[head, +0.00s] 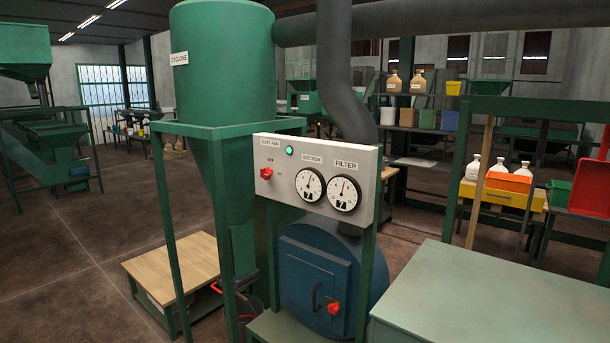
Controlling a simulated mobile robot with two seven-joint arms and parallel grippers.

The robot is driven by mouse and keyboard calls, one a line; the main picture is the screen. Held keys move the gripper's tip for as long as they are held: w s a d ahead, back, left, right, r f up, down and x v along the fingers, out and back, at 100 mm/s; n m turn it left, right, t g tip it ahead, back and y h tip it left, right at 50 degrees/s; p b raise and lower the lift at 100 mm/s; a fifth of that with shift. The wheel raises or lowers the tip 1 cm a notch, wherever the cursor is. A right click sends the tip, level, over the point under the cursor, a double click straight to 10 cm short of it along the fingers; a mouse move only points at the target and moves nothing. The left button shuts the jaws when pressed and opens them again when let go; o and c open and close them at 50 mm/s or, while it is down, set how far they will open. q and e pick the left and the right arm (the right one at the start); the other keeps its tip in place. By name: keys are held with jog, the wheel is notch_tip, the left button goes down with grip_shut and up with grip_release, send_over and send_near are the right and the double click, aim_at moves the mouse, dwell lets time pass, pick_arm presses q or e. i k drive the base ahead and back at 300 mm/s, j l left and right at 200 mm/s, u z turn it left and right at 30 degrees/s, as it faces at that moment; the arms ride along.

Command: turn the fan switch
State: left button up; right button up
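The fan switch (266,173) is a small red knob at the left end of a pale control panel (327,210). A label reading "DUST FAN" is above it, and small position marks are beside it, too small to read surely. A green lamp (289,150) near the panel's top shows bright. Two round dials, suction (310,185) and filter (344,193), are to the right of the switch. Neither of my grippers is in view, and nothing touches the switch.
The green cyclone (222,65) and its frame stand behind and left of the panel. A blue fan housing (318,277) with a red knob (334,308) is below. A pale green table (500,295) fills the lower right. A low wooden-topped table (180,265) stands left; open floor lies beyond.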

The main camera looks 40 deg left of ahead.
aim_at(266, 173)
jog(key=u, duration=1.4)
